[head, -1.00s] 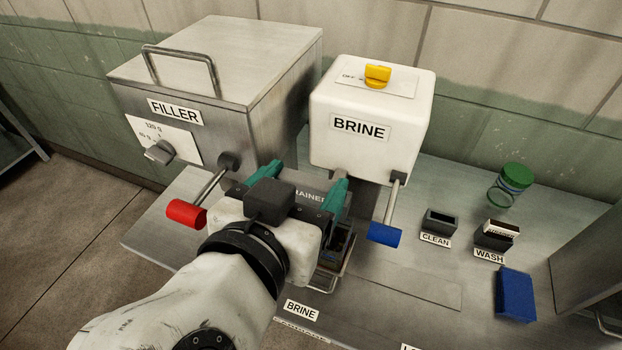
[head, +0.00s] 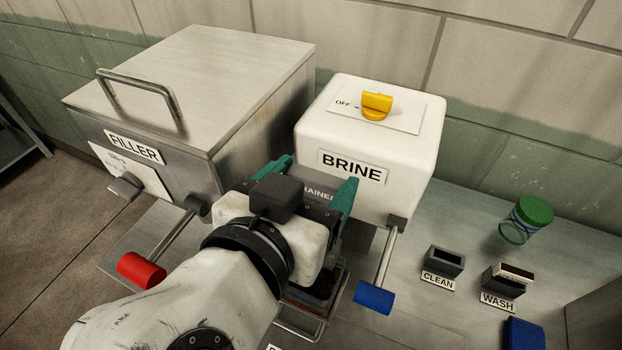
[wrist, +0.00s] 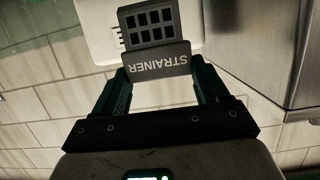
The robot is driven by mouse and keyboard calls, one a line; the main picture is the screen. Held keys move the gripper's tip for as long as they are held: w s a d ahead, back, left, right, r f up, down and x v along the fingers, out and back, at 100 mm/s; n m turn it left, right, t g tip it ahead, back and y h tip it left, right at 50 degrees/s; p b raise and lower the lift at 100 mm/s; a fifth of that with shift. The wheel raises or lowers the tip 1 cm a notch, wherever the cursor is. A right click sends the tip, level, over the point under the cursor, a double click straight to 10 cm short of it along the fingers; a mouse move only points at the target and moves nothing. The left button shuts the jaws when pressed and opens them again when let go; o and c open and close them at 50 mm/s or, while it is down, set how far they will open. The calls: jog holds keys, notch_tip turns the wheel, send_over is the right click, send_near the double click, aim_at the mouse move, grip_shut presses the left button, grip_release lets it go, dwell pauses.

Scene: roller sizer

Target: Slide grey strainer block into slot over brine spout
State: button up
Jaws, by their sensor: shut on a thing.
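The grey strainer block (wrist: 157,62), lettered STRAINER, is held between the two green fingers of my gripper (wrist: 160,85) in the wrist view. A dark grid of square holes shows on its face there. In the head view, my gripper (head: 305,195) is shut on the strainer block (head: 318,189), just below the front of the white BRINE box (head: 350,172). The brine spout and its slot are hidden behind my gripper and the block. I cannot tell whether the block touches the slot.
The steel FILLER box (head: 215,90) with a red-handled lever (head: 142,268) stands left. A blue-handled lever (head: 374,297) hangs close right of my gripper. CLEAN (head: 443,260) and WASH (head: 504,281) holders and a green-lidded jar (head: 526,218) stand on the right. A dark container sits below my gripper.

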jog(key=shift+f+b, duration=2.4)
jog(key=shift+f, duration=0.5)
jog(key=shift+f+b, duration=2.4)
jog(key=shift+f, duration=0.15)
jog(key=o, duration=1.1)
jog(key=shift+s, duration=0.1)
jog(key=b+v, duration=0.1)
jog(key=v, duration=1)
jog(key=shift+r, duration=0.1)
